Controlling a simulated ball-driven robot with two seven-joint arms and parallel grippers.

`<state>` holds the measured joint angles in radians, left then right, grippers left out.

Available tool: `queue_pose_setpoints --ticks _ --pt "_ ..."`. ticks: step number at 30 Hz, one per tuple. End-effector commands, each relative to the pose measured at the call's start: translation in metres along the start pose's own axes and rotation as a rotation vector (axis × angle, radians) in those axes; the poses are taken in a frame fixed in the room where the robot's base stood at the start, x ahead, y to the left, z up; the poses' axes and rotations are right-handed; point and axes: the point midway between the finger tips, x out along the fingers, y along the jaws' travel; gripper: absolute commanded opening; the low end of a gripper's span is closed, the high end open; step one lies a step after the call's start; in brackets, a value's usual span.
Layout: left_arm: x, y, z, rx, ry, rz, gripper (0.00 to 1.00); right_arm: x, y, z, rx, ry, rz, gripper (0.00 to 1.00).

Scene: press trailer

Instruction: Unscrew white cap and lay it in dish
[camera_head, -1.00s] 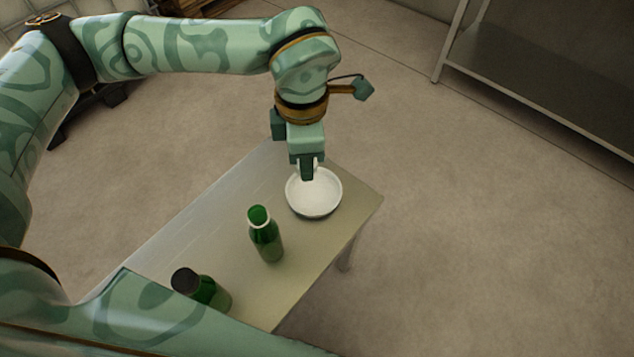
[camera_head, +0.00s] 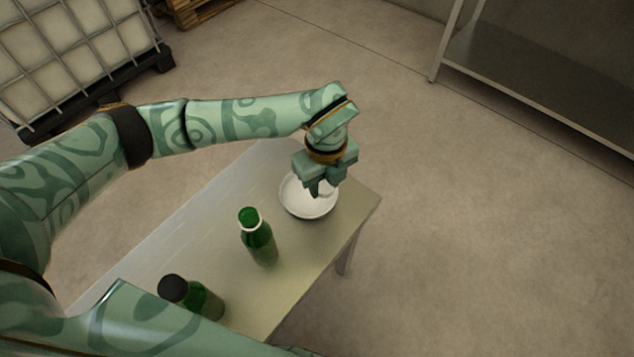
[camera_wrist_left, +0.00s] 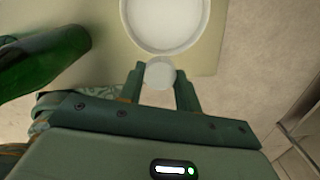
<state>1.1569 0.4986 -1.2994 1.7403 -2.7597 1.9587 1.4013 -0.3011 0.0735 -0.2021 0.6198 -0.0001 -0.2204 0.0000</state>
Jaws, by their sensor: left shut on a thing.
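My left gripper (camera_head: 319,190) is shut on the white cap (camera_wrist_left: 160,73), which shows as a pale disc between the fingertips in the left wrist view. The gripper points down over the right part of the white dish (camera_head: 291,203). The dish also shows at the top of the left wrist view (camera_wrist_left: 128,36); I cannot tell how high the cap is above it. An uncapped green bottle (camera_head: 258,245) with a pale ring at its neck stands upright on the table, nearer me than the dish. My right gripper is not in view.
A second green bottle with a black cap (camera_head: 173,288) stands at the near end of the table (camera_head: 200,230), partly behind my own arm. A metal shelf (camera_head: 540,80) stands at the upper right and a caged white tank (camera_head: 80,45) at the upper left.

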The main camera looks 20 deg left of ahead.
Motion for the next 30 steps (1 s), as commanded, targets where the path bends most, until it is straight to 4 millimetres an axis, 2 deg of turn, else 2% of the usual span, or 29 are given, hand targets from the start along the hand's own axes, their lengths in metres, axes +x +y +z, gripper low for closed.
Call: queue_pose_setpoints --ticks 1,5,6,8,13,15,18,21,30 --pt "0.017 -0.004 0.016 -0.005 0.004 0.006 0.06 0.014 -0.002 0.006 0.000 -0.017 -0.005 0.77" --pt "0.044 -0.010 0.037 -0.001 0.006 0.007 0.06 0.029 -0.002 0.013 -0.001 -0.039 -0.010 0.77" --pt "0.050 -0.011 0.042 0.000 0.006 0.006 0.06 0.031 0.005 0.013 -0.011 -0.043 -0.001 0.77" --pt "0.055 -0.013 0.049 0.001 0.004 0.004 0.06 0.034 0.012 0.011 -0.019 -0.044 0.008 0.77" --pt "0.064 -0.016 0.059 0.001 0.002 0.001 0.06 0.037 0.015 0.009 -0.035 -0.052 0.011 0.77" --pt "0.075 -0.017 0.065 0.001 0.003 0.004 0.06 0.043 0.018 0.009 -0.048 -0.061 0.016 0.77" --pt "0.096 -0.016 0.063 0.004 0.007 0.006 0.06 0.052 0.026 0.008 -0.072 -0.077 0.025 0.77" --pt "0.101 -0.016 0.063 0.003 0.003 0.003 0.06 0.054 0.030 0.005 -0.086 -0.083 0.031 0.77" --pt "0.097 -0.016 0.063 0.003 0.000 -0.001 0.06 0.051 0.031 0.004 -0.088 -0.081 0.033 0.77"
